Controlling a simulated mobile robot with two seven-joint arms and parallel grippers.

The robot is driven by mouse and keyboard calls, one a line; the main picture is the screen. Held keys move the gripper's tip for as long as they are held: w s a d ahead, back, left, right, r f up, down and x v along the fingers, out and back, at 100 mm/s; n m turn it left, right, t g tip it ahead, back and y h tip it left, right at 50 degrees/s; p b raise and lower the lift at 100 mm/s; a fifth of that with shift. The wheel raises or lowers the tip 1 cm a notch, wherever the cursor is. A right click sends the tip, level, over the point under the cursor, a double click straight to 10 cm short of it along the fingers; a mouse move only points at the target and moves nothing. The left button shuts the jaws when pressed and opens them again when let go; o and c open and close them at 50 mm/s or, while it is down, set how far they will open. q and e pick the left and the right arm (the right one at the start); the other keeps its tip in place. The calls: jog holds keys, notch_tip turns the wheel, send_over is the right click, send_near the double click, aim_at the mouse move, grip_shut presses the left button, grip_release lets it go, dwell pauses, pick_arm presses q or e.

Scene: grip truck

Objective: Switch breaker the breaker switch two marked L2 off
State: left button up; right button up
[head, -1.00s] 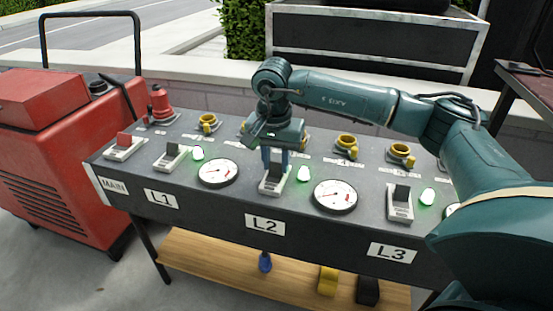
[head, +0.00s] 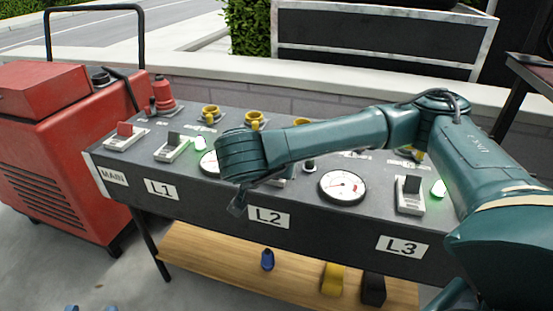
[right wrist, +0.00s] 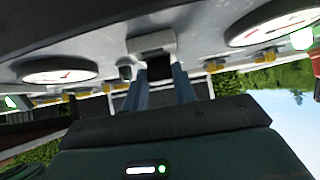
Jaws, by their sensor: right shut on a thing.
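The L2 breaker switch (right wrist: 152,43) is a grey block on the panel, seen tilted over in the right wrist view. My right gripper (right wrist: 160,75) reaches it with both blue fingers and is shut on it. In the head view my right wrist hides the gripper and most of the switch above the L2 label (head: 268,217). The lamp beside L2 (head: 308,165) looks unlit. Two blue fingertips of my left gripper (head: 91,308) show apart at the bottom left edge, empty and far from the panel.
The L1 switch (head: 172,147) and L3 switch (head: 410,195) stand either side, with green lamps lit beside them. The main switch (head: 126,136) has a red lever. Round gauges (head: 342,186) and yellow sockets line the panel. A red machine (head: 60,150) stands at left.

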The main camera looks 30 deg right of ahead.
jog(key=shift+a+t+h, duration=0.1)
jog(key=shift+t+h, duration=0.2)
jog(key=shift+h, duration=0.1)
jog(key=shift+s, duration=0.1)
pick_arm(q)
jog(key=shift+s+a+f, duration=0.1)
jog(key=shift+a+f, duration=0.05)
jog(key=shift+f, duration=0.4)
pick_arm(e)
jog(key=o, duration=1)
jog(key=shift+f, duration=0.1)
pick_arm(q)
jog(key=shift+r, duration=0.25)
